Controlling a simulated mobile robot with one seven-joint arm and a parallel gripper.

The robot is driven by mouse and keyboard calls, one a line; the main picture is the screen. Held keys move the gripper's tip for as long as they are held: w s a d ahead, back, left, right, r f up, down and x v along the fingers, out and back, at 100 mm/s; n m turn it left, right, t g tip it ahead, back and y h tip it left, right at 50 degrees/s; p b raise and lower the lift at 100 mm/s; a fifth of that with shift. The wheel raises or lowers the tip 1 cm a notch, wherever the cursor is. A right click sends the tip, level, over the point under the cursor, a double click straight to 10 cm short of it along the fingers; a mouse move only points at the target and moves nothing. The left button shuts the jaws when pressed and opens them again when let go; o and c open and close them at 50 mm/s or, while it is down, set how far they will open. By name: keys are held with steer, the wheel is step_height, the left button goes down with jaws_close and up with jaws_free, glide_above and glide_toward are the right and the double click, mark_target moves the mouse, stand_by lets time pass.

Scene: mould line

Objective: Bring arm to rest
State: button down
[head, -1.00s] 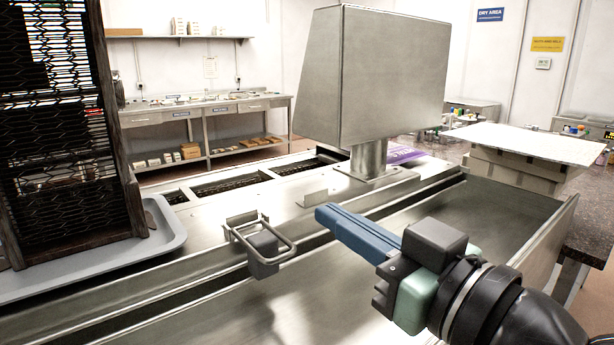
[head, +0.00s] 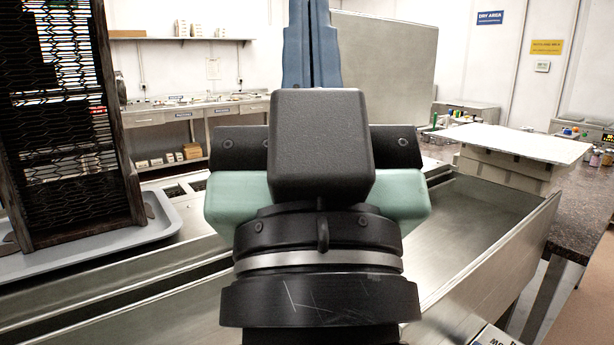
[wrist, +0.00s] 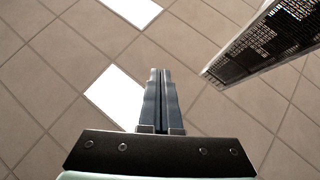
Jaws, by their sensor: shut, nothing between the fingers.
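My gripper (head: 311,45) is raised upright in the middle of the head view, with its blue fingers pointing up. The fingers are together and nothing is between them. The wrist view also shows the closed gripper (wrist: 158,98), facing a beige tiled surface with bright white rectangular panels. My gripper and wrist hide much of the steel counter and the grey metal box behind them.
A dark mesh rack (head: 70,120) stands on a grey tray (head: 165,235) at the left. The steel trough (head: 480,225) at the right looks empty. A white board (head: 515,142) lies on crates beyond it, beside a dark stone counter (head: 578,185).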

step_height(320, 180, up, 15)
steer(key=s+h+p, duration=0.1)
steer(key=p, duration=1.3)
steer(key=shift+s+t, duration=0.25)
steer(key=shift+t, duration=0.15)
